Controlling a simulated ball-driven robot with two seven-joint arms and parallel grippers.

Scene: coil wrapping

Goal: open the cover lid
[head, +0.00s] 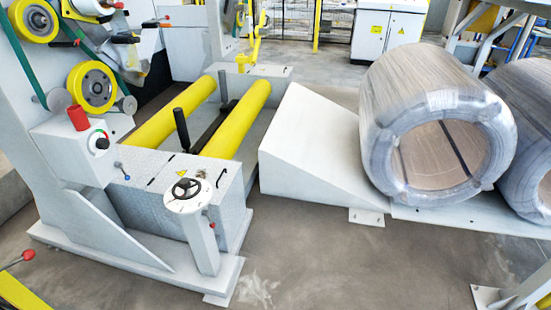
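A grey machine box stands between the roller bed and the pedestal, with a flat metal cover lid (198,170) on its top. The lid carries a yellow warning sticker (182,171) and a thin black handle (221,177) near its right end. The lid looks closed and lies flat. A white pedestal with a black handwheel (186,188) stands in front of the box and hides part of its front. Neither of my grippers is in view.
Yellow rollers (240,120) run behind the box. A white ramp (312,145) and wrapped coils (430,120) stand to the right. A red knob (78,117) and yellow wheels (92,87) are on the left machine. Floor in front (330,260) is clear.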

